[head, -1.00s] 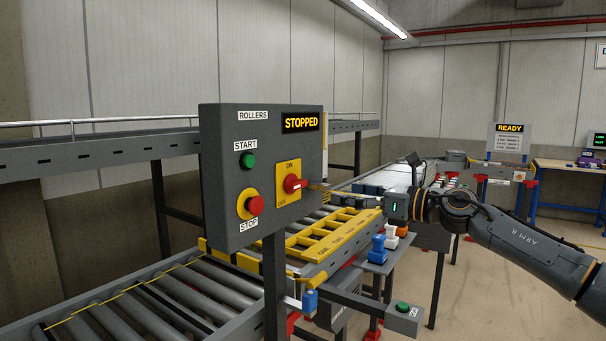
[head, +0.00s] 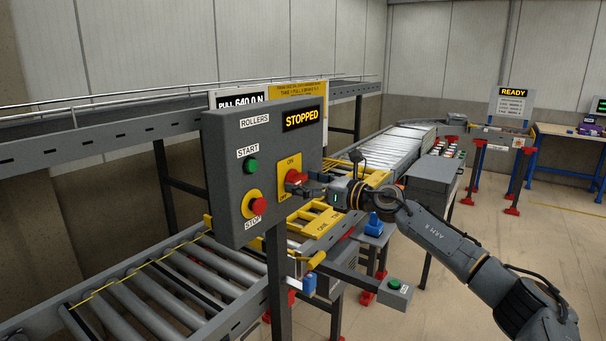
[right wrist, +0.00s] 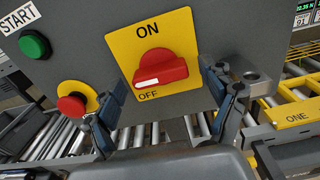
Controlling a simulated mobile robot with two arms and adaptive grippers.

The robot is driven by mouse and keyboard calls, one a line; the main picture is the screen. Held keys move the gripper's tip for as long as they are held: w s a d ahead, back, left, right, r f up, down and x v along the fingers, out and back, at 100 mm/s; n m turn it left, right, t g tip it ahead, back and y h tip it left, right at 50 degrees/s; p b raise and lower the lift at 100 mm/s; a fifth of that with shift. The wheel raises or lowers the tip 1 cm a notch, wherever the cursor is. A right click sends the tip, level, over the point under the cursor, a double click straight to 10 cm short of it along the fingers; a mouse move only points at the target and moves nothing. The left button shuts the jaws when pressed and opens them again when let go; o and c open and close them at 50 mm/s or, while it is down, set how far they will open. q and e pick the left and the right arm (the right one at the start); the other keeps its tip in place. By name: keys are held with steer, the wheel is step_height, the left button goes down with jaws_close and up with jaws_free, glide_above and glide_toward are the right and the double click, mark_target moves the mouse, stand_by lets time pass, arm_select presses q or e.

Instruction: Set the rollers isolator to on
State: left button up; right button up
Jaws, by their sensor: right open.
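The rollers isolator is a red knob (head: 294,176) on a yellow plate (head: 284,162) marked ON at the top and OFF at the bottom. In the right wrist view the red knob (right wrist: 160,68) lies roughly crosswise, its white mark at the left end, close to the OFF label. My right gripper (head: 312,190) is at the right of the knob in the head view. In the right wrist view its open fingers (right wrist: 165,97) are spread to either side of the knob's lower part. I cannot tell whether they touch it. My left gripper is not in view.
A roller conveyor (head: 160,290) runs below. A yellow frame (head: 322,225) lies behind the box, under my right arm.

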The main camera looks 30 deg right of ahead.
steer(key=shift+w, duration=0.1)
steer(key=shift+c, duration=0.2)
steer(key=c, duration=1.1)
steer(key=m+p, duration=0.3)
steer(key=m, duration=0.1)
steer(key=shift+r+m, duration=0.15)
steer(key=shift+m, duration=0.15)
steer(key=m+p, duration=0.3)
steer(key=m, duration=0.1)
steer(key=shift+m, duration=0.3)
steer(key=m+p, duration=0.3)
steer(key=m, duration=0.1)
steer(key=shift+m, duration=0.3)
steer(key=shift+m+p, duration=1.6)
steer(key=shift+m, duration=0.4)
